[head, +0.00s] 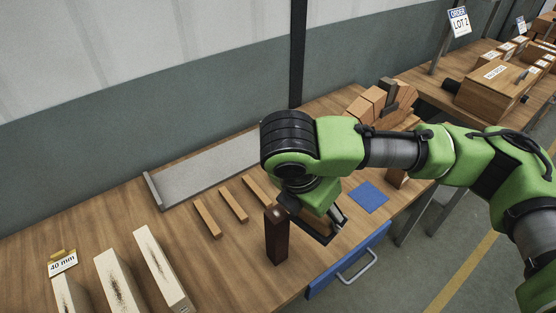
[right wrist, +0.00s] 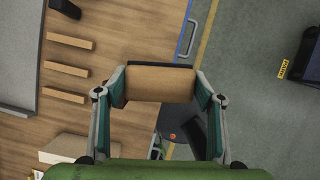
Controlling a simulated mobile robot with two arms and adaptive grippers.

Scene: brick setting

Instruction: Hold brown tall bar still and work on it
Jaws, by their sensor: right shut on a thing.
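The brown tall bar (head: 276,238) stands upright near the table's front edge in the head view. My right gripper (head: 334,222) is just right of it, low over the front edge of the table. In the right wrist view my right gripper (right wrist: 161,85) is shut on a tan wooden block (right wrist: 160,84) with a dark strip along one edge. Part of my right wrist overlaps the area close to the bar's top; I cannot tell if they touch. My left gripper is in neither view.
Several thin wooden strips (head: 208,218) lie left of the bar, before a grey metal tray (head: 210,172). Pale marked blocks (head: 160,268) and a "40 mm" sign (head: 63,263) are at left. A blue mat (head: 369,197) and blue drawer (head: 350,261) are at right.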

